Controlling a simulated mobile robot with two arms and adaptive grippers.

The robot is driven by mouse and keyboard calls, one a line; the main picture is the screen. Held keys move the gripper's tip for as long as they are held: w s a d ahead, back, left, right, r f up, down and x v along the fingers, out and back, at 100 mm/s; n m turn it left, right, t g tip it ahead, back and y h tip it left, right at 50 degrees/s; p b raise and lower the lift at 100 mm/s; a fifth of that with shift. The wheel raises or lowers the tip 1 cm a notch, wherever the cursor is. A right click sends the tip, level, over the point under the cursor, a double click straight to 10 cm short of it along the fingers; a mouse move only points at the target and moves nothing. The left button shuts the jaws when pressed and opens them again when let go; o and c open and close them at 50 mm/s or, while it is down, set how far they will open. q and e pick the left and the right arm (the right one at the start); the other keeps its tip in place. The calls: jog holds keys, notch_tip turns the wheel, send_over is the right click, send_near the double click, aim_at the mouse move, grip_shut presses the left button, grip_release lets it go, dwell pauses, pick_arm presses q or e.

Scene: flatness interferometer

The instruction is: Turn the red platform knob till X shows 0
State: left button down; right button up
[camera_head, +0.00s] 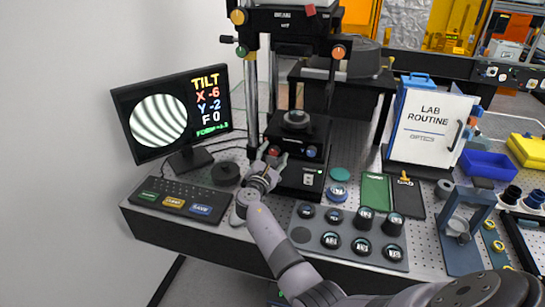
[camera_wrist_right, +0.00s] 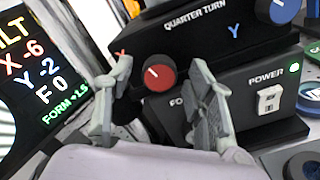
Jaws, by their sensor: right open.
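The red platform knob (camera_wrist_right: 159,74) sits on the instrument's black front block, beside a letter X, with a white pointer line tilted up to the left. It also shows in the head view (camera_head: 274,151). My right gripper (camera_wrist_right: 162,66) is open, its two fingers apart on either side of the knob in the wrist view; I cannot tell whether they touch it. In the head view the right gripper (camera_head: 274,164) is just in front of the knob. The monitor (camera_head: 170,112) reads TILT, X -6, Y -2, F 0, beside striped fringes. My left gripper is not in view.
A blue knob (camera_wrist_right: 284,9) marked Y is right of the red one. A power box (camera_wrist_right: 255,98) with a white switch and green light stands below. A keypad (camera_head: 182,200) lies left of my arm; a grey tray of round pieces (camera_head: 348,237) lies right.

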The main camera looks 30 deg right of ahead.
jog(key=c, duration=1.2)
jog(key=shift+o, duration=0.2)
jog(key=shift+f+m+b, duration=0.2)
jog(key=shift+m+b, duration=0.5)
jog(key=shift+b, duration=0.4)
jog(key=m+b, duration=1)
jog(key=b, duration=0.3)
jog(key=shift+f, duration=0.15)
jog(key=shift+m+b, duration=1.4)
jog(key=shift+m, duration=0.1)
